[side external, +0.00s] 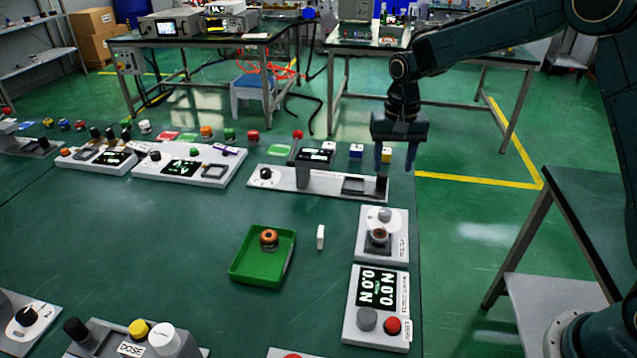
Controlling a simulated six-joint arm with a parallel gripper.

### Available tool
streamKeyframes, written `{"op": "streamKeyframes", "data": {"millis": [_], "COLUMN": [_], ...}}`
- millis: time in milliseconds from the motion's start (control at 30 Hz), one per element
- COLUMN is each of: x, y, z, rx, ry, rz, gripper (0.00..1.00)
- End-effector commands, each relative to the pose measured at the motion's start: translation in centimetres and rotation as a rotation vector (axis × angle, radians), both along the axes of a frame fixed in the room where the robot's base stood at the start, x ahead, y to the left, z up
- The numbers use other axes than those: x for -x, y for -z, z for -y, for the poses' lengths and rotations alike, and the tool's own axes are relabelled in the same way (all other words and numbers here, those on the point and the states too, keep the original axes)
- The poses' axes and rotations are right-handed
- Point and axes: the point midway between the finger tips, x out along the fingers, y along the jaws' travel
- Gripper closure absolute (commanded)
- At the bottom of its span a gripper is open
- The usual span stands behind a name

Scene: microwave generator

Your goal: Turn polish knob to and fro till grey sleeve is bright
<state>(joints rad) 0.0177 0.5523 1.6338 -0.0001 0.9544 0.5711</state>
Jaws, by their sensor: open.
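The polish station (366,218) is a pale box with its label along the right edge, at the right side of the green table. A light grey round knob (384,214) sits on its far part. Nearer, a dull grey-brown ring-shaped sleeve (378,236) stands on a dark holder; its surface finish is too small to judge. My gripper (396,160) hangs fingers down, open and empty, in the air above and beyond the station. It appears clear of the knob.
A green tray (246,271) with an orange-brown ring (269,238) and a small white block (320,237) lie left of the station. A force gauge box (376,316) stands nearer. A long grey fixture (320,187) lies behind. The table's middle left is clear.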

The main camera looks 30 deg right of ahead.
Motion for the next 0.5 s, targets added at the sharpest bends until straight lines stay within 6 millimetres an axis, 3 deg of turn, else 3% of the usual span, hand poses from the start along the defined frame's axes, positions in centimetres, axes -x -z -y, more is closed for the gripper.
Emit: {"op": "streamKeyframes", "data": {"millis": [267,500], "x": [0.02,0.05], "y": [0.02,-0.03], "z": [-0.01,-0.03], "rx": [0.000,0.000], "ry": [0.067,0.275], "rz": [0.000,-0.001], "gripper": [0.48,0.48]}}
